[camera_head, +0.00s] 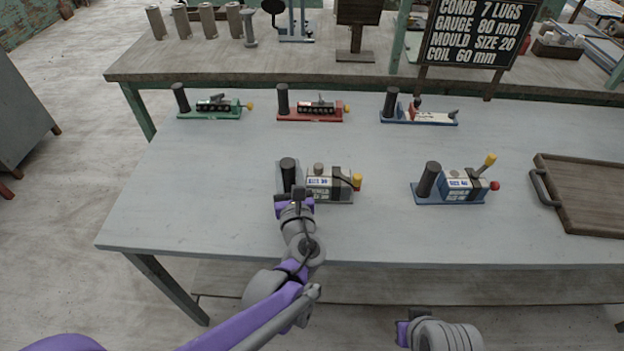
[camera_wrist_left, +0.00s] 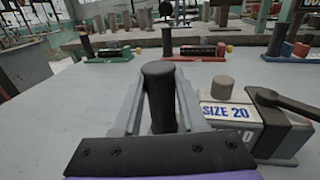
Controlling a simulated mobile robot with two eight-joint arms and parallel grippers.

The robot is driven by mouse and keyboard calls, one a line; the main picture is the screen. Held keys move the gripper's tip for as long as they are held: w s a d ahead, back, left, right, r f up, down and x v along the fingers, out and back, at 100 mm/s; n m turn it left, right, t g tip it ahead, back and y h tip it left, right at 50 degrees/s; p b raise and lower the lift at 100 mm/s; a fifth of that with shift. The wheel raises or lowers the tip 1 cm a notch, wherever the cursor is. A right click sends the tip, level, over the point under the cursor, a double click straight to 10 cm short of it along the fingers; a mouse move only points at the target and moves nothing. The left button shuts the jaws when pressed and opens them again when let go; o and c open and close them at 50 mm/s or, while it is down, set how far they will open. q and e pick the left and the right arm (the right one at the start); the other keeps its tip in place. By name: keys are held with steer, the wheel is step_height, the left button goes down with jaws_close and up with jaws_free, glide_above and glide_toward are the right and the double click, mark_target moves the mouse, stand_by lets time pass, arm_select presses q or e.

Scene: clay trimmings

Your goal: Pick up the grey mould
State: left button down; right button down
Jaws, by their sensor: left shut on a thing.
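The grey mould (camera_head: 343,196) is on the front table, left of the blue mould. It has a black upright handle post (camera_head: 288,165), a white label, a black clamp and a yellow knob. In the left wrist view the mould's block (camera_wrist_left: 270,135) shows at the right, its label reading SIZE 20. My left gripper (camera_wrist_left: 160,105) is shut on the black post (camera_wrist_left: 158,85), one finger on each side. I see no clear gap under the mould. My right gripper (camera_head: 410,322) is low at the front, off the table; its fingertips are not clear.
The blue mould (camera_head: 462,194) stands to the right, with a wooden tray (camera_head: 590,222) beyond it. Green (camera_head: 208,114), red (camera_head: 310,117) and blue (camera_head: 420,119) comb tools line the back. A sign (camera_head: 472,35) reads mould size 20. The table's left front is clear.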

mark_target(288, 163)
arm_select(q)
steer(key=shift+r, duration=0.15)
step_height(288, 163, up, 8)
steer(key=p, duration=0.2)
steer(key=shift+r+p, duration=0.15)
steer(key=shift+p, duration=0.25)
steer(key=shift+r, duration=0.5)
steer(key=shift+f+b, duration=1.8)
steer(key=shift+f, duration=1.25)
steer(key=shift+f+b, duration=0.85)
steer(key=shift+f, duration=0.7)
steer(key=shift+f, duration=0.2)
